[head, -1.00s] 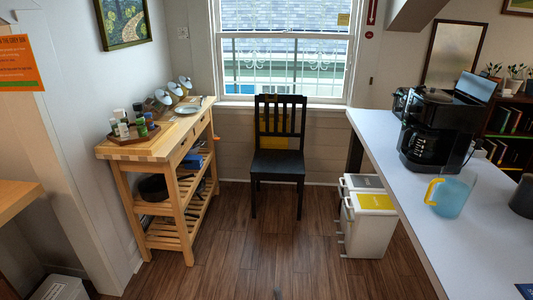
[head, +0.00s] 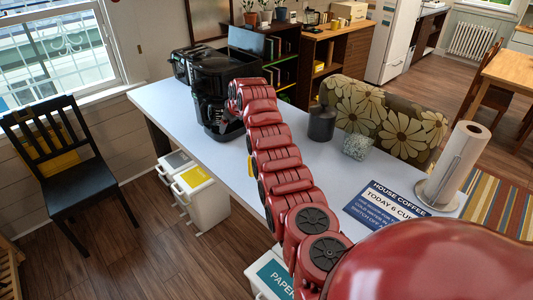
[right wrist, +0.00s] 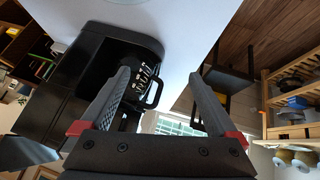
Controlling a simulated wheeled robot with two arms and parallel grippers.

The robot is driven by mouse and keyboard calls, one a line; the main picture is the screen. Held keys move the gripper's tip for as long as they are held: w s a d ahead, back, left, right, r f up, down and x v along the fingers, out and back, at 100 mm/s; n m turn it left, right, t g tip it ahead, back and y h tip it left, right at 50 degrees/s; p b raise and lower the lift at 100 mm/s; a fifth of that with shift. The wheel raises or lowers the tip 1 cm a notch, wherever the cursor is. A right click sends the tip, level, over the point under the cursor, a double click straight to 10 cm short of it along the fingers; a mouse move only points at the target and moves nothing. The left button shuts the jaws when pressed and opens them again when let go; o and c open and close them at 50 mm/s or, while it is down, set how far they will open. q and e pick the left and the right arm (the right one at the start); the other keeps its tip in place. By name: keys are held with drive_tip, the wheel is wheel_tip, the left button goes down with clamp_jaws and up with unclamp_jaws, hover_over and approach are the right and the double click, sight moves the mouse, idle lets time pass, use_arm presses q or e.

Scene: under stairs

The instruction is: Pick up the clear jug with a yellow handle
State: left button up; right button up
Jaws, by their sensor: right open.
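The jug is mostly hidden behind my right arm in the head view. A bit of its yellow handle (head: 251,166) shows at the arm's left side, near the counter's front edge. My right gripper (head: 236,90) is beyond the jug, in front of the black coffee maker (head: 207,65). In the right wrist view, my right gripper (right wrist: 160,78) has its two grey fingers spread with nothing between them. The coffee maker's glass carafe (right wrist: 146,82) lies behind the fingers there. I cannot make out the jug in the right wrist view. My left gripper is out of view.
The white counter (head: 165,98) also holds a dark canister (head: 321,123), a speckled pot (head: 357,146), a blue coffee sign (head: 385,204) and a paper towel roll (head: 458,162). White bins (head: 200,193) and a black chair (head: 62,165) stand left of the counter.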

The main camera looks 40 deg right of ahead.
drive_tip(key=s+r+n+g+y, duration=0.1)
drive_tip(key=s+r+g, duration=0.2)
drive_tip(key=s+r, duration=0.3)
drive_tip(key=s+r+g+y, duration=0.1)
drive_tip(key=s+r+g, duration=0.15)
drive_tip(key=s, duration=0.65)
drive_tip(key=p, duration=0.1)
hover_over(253, 173)
drive_tip(key=f, duration=0.9)
drive_tip(key=shift+s+d+f, duration=0.15)
drive_tip(key=shift+s+f, duration=0.05)
drive_tip(key=shift+f, duration=0.2)
drive_tip(key=shift+w+f, duration=0.15)
drive_tip(key=shift+f, duration=0.4)
wheel_tip(253, 173, down, 5)
drive_tip(key=p, duration=0.3)
drive_tip(key=shift+w+r, duration=0.1)
drive_tip(key=shift+f, duration=0.2)
clamp_jaws()
